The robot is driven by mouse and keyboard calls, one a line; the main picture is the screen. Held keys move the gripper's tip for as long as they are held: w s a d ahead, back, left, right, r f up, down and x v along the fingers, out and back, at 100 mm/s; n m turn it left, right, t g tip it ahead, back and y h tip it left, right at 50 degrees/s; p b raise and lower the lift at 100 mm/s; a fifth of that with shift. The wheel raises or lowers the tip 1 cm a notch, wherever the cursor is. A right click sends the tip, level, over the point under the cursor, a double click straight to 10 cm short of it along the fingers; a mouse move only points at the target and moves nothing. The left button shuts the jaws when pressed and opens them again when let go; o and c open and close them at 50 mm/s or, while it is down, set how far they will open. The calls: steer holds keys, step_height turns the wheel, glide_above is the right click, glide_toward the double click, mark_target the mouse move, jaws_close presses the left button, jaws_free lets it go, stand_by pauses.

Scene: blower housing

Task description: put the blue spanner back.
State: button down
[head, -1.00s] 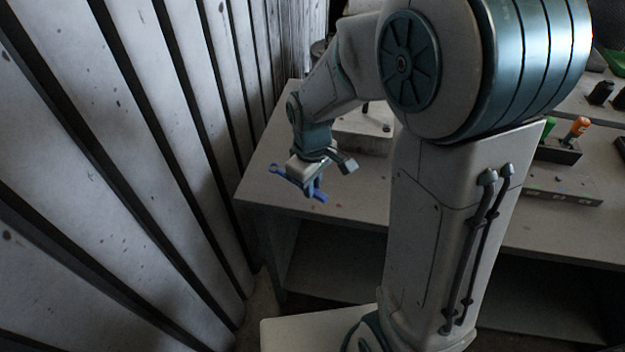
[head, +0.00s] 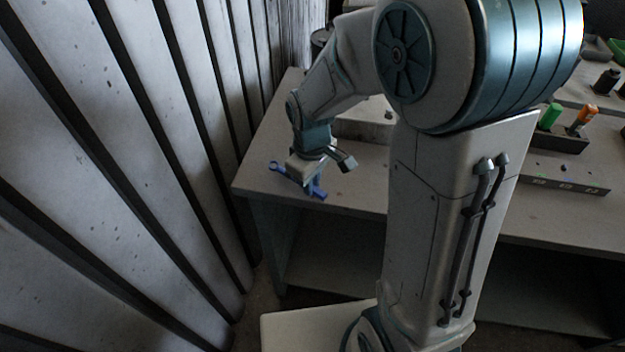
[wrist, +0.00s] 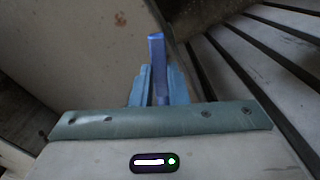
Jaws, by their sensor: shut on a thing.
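The blue spanner (head: 279,169) is held in my gripper (head: 311,186) near the left front corner of the workbench in the head view. Its ring-like end points to the left and its other end shows at the lower right of the fingers. In the wrist view the spanner (wrist: 157,62) stands out between the two teal fingers of my gripper (wrist: 158,88), which are shut on it. The spanner appears to be above the bench top; the exact gap cannot be told. The place where the spanner belongs cannot be made out.
The grey workbench (head: 352,190) has an open shelf below. A ribbed wall (head: 120,150) runs close on the left. A holder (head: 562,143) with green and orange-handled tools and a grey strip (head: 565,178) lie right of my arm. A block (head: 362,130) stands behind my gripper.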

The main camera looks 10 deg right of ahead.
steer(key=shift+f+b, duration=0.35)
steer(key=shift+f, duration=0.15)
steer(key=c, duration=0.9)
jaws_free()
steer(key=shift+o, duration=0.2)
steer(key=shift+r, duration=0.2)
steer(key=shift+r+p, duration=3.2)
steer(key=shift+r, duration=0.75)
steer(key=s+d+r+m+t, duration=0.3)
steer(key=s+d+r+m, duration=0.5)
steer(key=s+r, duration=0.3)
steer(key=shift+s+d+m, duration=0.25)
steer(key=shift+s+m, duration=0.25)
steer(key=shift+s, duration=0.15)
